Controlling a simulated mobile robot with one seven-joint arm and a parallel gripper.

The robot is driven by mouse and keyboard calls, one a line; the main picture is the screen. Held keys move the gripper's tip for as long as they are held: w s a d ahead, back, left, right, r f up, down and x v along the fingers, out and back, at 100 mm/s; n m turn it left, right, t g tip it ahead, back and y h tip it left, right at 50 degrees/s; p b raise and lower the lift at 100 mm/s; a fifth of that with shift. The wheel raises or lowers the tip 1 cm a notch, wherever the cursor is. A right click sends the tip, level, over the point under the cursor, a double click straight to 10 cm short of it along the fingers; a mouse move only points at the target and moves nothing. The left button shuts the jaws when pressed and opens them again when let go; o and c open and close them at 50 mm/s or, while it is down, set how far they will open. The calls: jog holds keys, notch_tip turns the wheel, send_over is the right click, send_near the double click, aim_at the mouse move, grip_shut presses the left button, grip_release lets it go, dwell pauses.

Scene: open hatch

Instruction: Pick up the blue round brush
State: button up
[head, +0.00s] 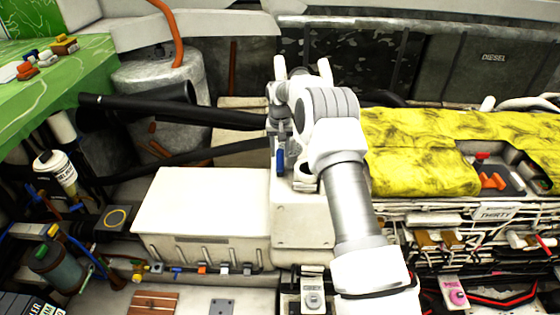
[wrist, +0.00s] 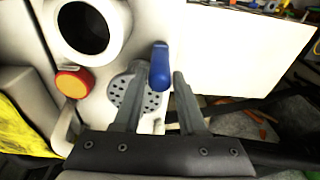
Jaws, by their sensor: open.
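The blue round brush (wrist: 160,64) shows in the wrist view as a smooth, rounded blue shape in front of the white surface. Its lower end lies between the two grey fingertips of my gripper (wrist: 158,80), with a visible gap on the right finger's side. Contact with the left finger cannot be told. My gripper is open. In the head view the blue brush (head: 280,161) shows as a small upright blue piece just below my gripper (head: 279,135), beside the white box. The rest of the brush is hidden.
A white box (head: 200,205) stands left of my gripper. A yellow cover (head: 415,150) lies to the right. Dark pipes (head: 190,112) run in from the left. In the wrist view, a round dark opening (wrist: 83,28) and a red-orange knob (wrist: 74,83) sit left of the brush.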

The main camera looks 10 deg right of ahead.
jog(key=shift+f, duration=0.25)
grip_shut()
